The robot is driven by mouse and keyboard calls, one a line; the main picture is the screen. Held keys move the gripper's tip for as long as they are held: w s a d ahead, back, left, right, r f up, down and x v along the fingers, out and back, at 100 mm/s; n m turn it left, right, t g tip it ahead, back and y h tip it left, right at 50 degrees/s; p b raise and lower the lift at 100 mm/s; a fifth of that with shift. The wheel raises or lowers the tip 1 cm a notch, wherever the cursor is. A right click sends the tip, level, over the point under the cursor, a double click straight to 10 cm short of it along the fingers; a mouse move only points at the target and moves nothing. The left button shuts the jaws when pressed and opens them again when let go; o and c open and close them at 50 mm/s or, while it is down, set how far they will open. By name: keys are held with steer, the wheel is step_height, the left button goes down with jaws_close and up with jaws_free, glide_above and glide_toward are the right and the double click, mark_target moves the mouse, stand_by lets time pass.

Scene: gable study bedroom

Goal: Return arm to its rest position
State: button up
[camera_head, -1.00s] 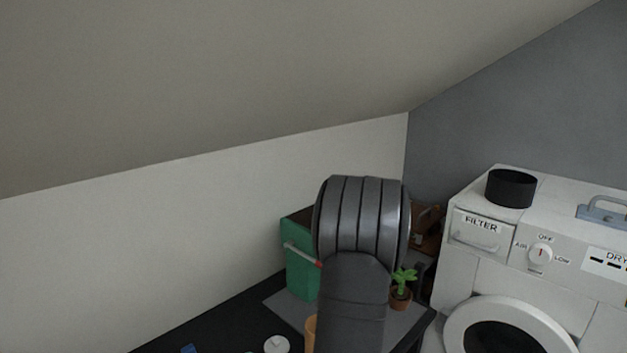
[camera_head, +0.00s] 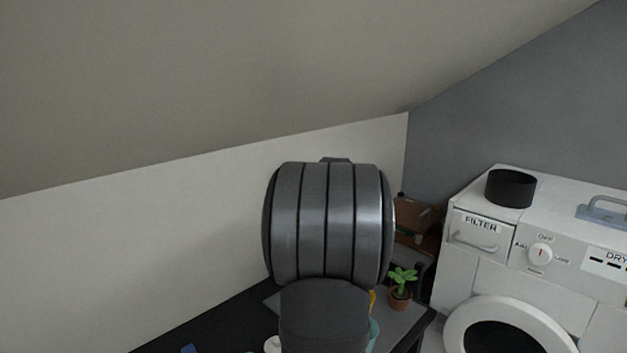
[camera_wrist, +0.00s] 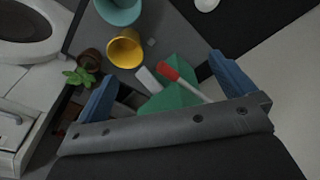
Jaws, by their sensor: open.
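My gripper (camera_wrist: 164,68) shows in the wrist view with its two blue fingers spread wide and nothing held between them. It points down over the desk. In the head view my own grey arm fills the middle and hides the gripper. Beyond the fingers in the wrist view are a yellow cup (camera_wrist: 125,48), a teal cup (camera_wrist: 119,10) and a green box (camera_wrist: 172,98) with a red-and-white rod (camera_wrist: 185,78) across it. The fingers look apart from all of these, though the exact height is hard to tell.
A potted plant (camera_head: 401,287) stands on the grey mat (camera_head: 412,317) at the dark desk's right end. A brown box (camera_head: 417,219) is behind it. A white dryer (camera_head: 470,272) with a black cylinder (camera_head: 511,188) on top stands at right. The sloped ceiling (camera_head: 200,80) hangs overhead.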

steer(key=shift+w+a+f+n, duration=0.15)
steer(key=shift+w+a+n, duration=0.25)
steer(key=shift+a+n, duration=0.25)
steer(key=w+a+r+n+t+h, duration=0.1)
steer(key=a+r+n+t+h, duration=0.15)
steer(key=a+r+n, duration=0.55)
steer(key=w+d+f+m, duration=0.2)
steer(key=w+d+f, duration=0.1)
steer(key=f, duration=0.4)
steer(key=shift+w+t+y, duration=0.35)
steer(key=shift+w, duration=0.15)
steer(key=shift+d, duration=0.1)
steer(key=v, duration=1)
